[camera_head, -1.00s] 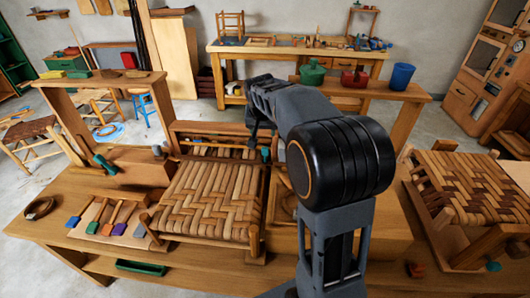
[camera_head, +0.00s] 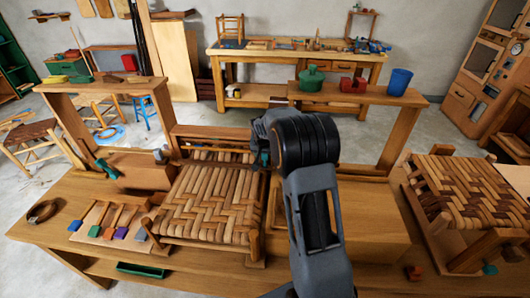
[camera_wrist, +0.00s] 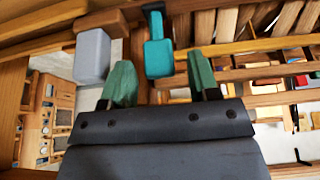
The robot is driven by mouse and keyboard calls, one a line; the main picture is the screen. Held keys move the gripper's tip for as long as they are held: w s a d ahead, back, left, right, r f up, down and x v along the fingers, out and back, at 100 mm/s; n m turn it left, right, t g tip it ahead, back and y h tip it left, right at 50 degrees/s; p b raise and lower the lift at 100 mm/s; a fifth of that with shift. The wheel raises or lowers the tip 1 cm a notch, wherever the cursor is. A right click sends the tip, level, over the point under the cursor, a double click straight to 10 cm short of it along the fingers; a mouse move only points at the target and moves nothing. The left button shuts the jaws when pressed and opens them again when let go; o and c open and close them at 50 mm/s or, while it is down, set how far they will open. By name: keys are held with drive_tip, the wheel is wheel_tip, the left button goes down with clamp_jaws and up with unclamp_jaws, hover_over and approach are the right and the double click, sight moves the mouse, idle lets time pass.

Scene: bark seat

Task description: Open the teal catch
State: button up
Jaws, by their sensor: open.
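The teal catch (camera_wrist: 159,58) shows in the wrist view as a small teal block with a dark piece at its top, by the wooden slats. My gripper (camera_wrist: 160,72) is open, with one green finger on each side of the catch and a gap on both sides. I cannot tell how deep the catch lies between the fingers. In the head view a bit of teal (camera_head: 265,158) shows at the back right corner of the woven seat (camera_head: 208,203), beside my arm. My fingers are mostly hidden there.
A grey block (camera_wrist: 92,55) is left of the fingers in the wrist view. A wooden frame stands behind the seat, its right shelf bearing a green pot (camera_head: 311,79) and a blue cup (camera_head: 400,81). Colour-tipped tools (camera_head: 106,229) lie left. A second woven seat (camera_head: 470,195) stands right.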

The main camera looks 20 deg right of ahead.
drive_tip(key=shift+w+f, duration=0.1)
drive_tip(key=shift+f, duration=0.2)
drive_tip(key=c, duration=0.9)
drive_tip(key=p, duration=0.2)
drive_tip(key=shift+w+d+r+g+y+p, duration=0.25)
drive_tip(key=shift+r+g+y+p, duration=0.05)
drive_tip(key=shift+r+g+p, duration=0.1)
drive_tip(key=shift+w+d+f+g+y+p, duration=0.35)
drive_tip(key=shift+w+f+g+y+p, duration=0.3)
drive_tip(key=shift+g+p, duration=0.6)
drive_tip(key=o, duration=0.9)
